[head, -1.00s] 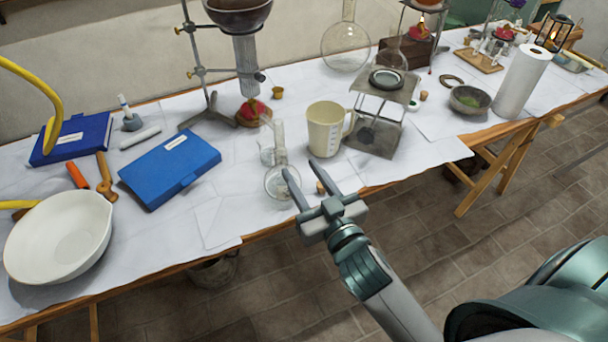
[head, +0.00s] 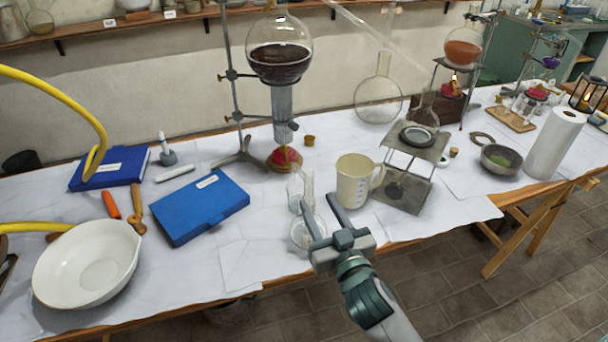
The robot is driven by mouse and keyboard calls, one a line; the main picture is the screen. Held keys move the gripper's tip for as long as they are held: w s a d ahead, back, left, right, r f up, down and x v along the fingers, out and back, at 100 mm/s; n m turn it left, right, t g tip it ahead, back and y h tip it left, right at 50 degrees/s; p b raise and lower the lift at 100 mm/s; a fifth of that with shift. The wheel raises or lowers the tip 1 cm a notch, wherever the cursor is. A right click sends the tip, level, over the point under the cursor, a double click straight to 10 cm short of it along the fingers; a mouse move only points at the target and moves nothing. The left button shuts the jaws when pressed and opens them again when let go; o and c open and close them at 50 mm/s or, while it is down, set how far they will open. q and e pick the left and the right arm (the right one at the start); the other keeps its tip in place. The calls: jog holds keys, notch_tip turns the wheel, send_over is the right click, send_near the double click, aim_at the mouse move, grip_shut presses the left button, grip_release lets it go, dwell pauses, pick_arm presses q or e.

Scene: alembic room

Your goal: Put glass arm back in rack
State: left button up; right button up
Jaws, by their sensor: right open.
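My right gripper (head: 321,206) is open and empty, above the front edge of the table. Its fingers point away from me, and the left one overlaps a small clear glass flask (head: 299,232) in the picture; I cannot tell whether they touch. A long, slanting clear glass tube (head: 372,36) shows at the top, running down to the right from beside the round flask of dark liquid (head: 280,62). It may be the glass arm; its upper end is cut off or unclear. I cannot make out a rack for certain. My left gripper is out of view.
A cream jug (head: 354,182) stands just right of the gripper's fingertips, and a metal stand (head: 412,152) is beyond it. A blue box (head: 201,207) and a white bowl (head: 62,268) are on the left. White paper (head: 250,262) near the front edge is bare.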

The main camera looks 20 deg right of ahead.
aim_at(306, 181)
jog(key=w+p, duration=0.2)
jog(key=w, duration=0.7)
jog(key=shift+w+a, duration=0.15)
jog(key=shift+w, duration=0.8)
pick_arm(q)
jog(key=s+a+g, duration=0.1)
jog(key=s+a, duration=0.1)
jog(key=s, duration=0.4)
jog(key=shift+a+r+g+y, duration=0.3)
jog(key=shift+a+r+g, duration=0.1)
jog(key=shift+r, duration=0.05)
pick_arm(e)
jog(key=shift+w, duration=0.25)
